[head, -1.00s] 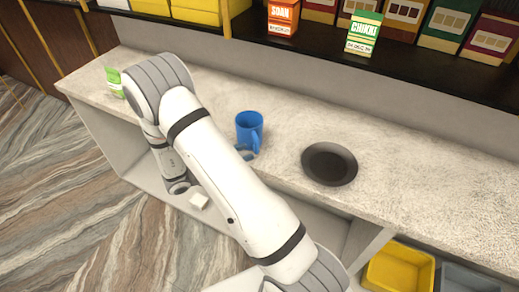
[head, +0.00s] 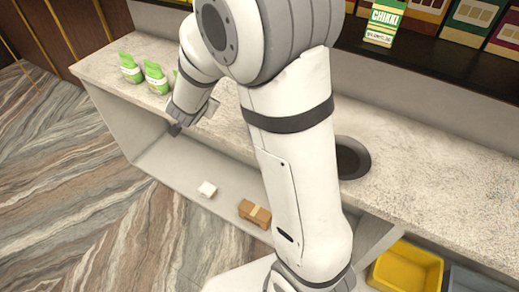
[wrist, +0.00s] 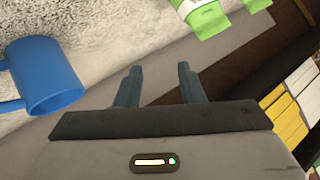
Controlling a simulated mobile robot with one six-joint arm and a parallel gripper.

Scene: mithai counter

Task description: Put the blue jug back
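The blue jug (wrist: 45,75) shows at the left of the wrist view, with its handle toward the left edge. It is apart from my gripper (wrist: 160,82), which is open with nothing between its two fingers. The jug lies to the left of the fingers in that view. In the head view the jug is not visible; my arm covers the middle of the counter. There, a dark end part of my gripper (head: 175,129) shows near the counter's front edge, and the rest of it is hard to make out.
Green packets (head: 130,68) stand on the counter (head: 440,165) at the left. A dark round plate (head: 352,158) is partly behind my arm. A yellow bin (head: 405,270) is at the lower right.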

